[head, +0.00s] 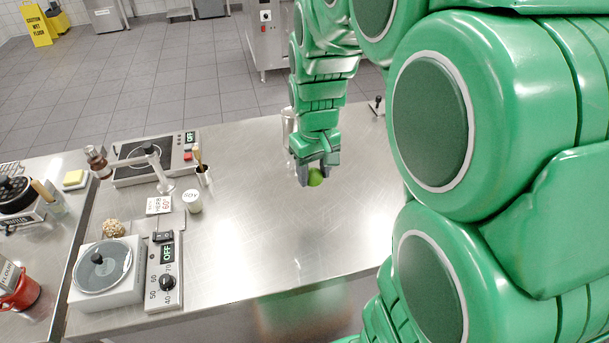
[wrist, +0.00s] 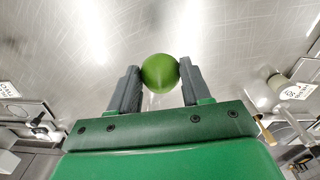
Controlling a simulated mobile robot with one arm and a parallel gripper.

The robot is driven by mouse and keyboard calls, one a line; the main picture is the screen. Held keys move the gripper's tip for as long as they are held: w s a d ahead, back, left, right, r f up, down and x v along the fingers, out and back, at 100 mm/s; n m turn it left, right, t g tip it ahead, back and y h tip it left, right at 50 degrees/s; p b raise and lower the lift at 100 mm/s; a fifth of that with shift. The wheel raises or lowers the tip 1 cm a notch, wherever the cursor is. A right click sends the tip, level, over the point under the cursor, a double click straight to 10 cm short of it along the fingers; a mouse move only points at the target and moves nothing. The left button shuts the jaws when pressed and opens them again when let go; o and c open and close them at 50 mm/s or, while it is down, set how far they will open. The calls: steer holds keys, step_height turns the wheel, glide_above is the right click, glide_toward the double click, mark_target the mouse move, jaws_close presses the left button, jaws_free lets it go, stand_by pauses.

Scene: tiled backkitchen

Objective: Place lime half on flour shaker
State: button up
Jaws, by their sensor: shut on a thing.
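The lime half (head: 315,177) is a green rounded piece held between the fingertips of my gripper (head: 308,174), above the right part of the steel worktop (head: 250,235). In the wrist view, the lime half (wrist: 160,72) sits between the two grey fingers of my gripper (wrist: 158,76), which touch it on both sides; its cut face cannot be made out. A steel cylindrical vessel (head: 288,127) stands behind my arm, partly hidden; I cannot tell whether it is the flour shaker.
The worktop's middle is clear.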

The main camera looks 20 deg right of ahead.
steer(key=w+f, duration=0.4)
steer(key=w, duration=0.1)
steer(key=w+f, duration=0.2)
steer(key=shift+w+d, duration=0.1)
steer(key=shift+w, duration=0.05)
steer(key=shift+w+f, duration=0.95)
steer(key=shift+f, duration=1.5)
steer(key=shift+f, duration=0.1)
steer(key=o, duration=1)
steer(key=shift+o, duration=0.2)
